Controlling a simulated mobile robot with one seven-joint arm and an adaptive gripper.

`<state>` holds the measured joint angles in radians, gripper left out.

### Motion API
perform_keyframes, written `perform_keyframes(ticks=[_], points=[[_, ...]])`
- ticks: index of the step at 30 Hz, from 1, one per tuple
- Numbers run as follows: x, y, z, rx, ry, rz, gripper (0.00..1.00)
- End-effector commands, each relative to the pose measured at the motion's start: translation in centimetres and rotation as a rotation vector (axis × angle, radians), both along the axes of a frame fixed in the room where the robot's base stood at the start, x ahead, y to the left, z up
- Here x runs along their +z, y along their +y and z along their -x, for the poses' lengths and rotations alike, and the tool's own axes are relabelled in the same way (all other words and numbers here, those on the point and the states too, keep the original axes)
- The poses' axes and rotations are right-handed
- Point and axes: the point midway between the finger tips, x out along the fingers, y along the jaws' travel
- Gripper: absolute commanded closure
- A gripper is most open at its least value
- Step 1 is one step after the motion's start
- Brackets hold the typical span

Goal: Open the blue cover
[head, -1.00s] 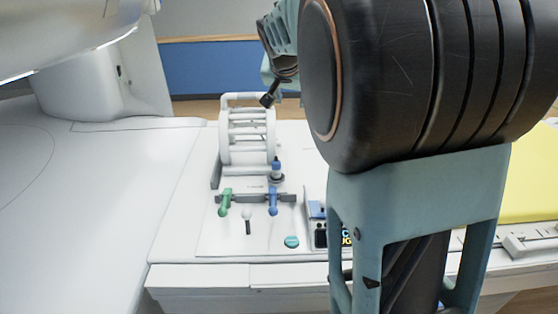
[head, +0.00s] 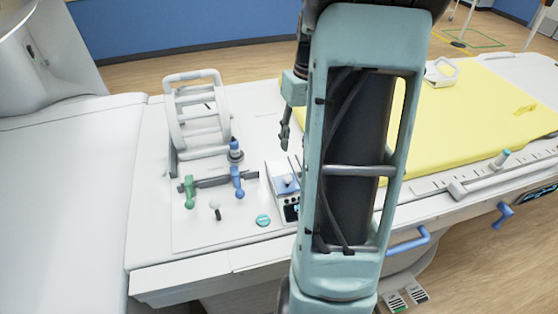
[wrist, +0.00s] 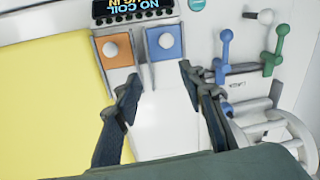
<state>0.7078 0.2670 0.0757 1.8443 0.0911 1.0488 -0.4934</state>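The blue cover (wrist: 165,42) is a small blue square with a white round knob, on a box with a display. It is next to an orange square (wrist: 113,48) with a similar knob. In the head view the blue cover (head: 286,184) shows just left of my arm, which hides part of the box. My gripper (wrist: 158,78) is open and empty, its two dark fingers spread in front of the blue cover without visible contact. In the head view my gripper (head: 285,138) points down above and behind the box.
A yellow mat (head: 470,110) lies to the right.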

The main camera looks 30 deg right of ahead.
Motion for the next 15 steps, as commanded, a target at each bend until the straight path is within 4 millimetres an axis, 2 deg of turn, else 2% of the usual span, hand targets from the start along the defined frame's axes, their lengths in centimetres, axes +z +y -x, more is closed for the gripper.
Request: perform_keyframes(ticks=[3,9,15], points=[[0.3,0.1,1.7,0.028,0.011,-0.062,0.63],[0.0,0.5,2.6,0.055,0.013,-0.103,0.63],[-2.4,1.0,2.7,0.057,0.017,-0.105,0.63]])
